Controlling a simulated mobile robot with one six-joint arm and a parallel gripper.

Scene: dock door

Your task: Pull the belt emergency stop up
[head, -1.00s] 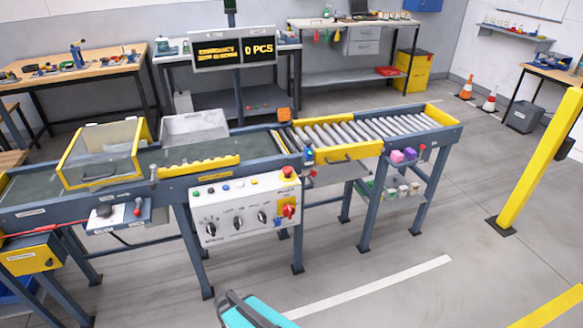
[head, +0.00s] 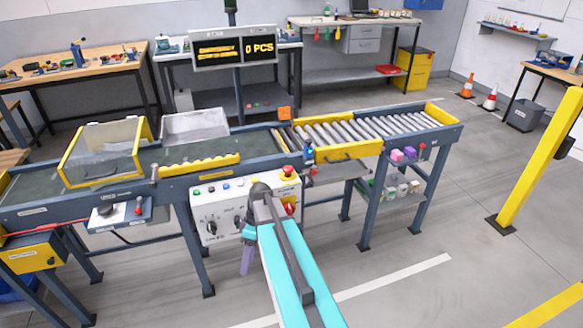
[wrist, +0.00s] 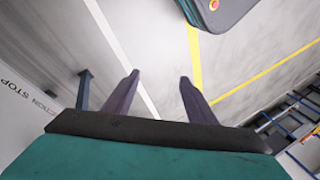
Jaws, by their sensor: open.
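The belt emergency stop, a red mushroom button on a yellow base (head: 288,173), sits on the top right of the white control panel (head: 204,211) on the conveyor's front. It is clear of my arm in the head view. My gripper (head: 247,262) hangs in front of the panel, lower and to the left of the button, with purple fingers pointing down. In the wrist view my gripper (wrist: 158,77) has its two fingers apart with only floor between them. The button does not show there; a white panel edge with partly readable lettering ending in "STOP" (wrist: 30,100) is at left.
The yellow-edged guard (head: 100,155) stands on the belt at left; rollers (head: 370,130) run right. A yellow post (head: 540,160) stands at right. The floor in front is open.

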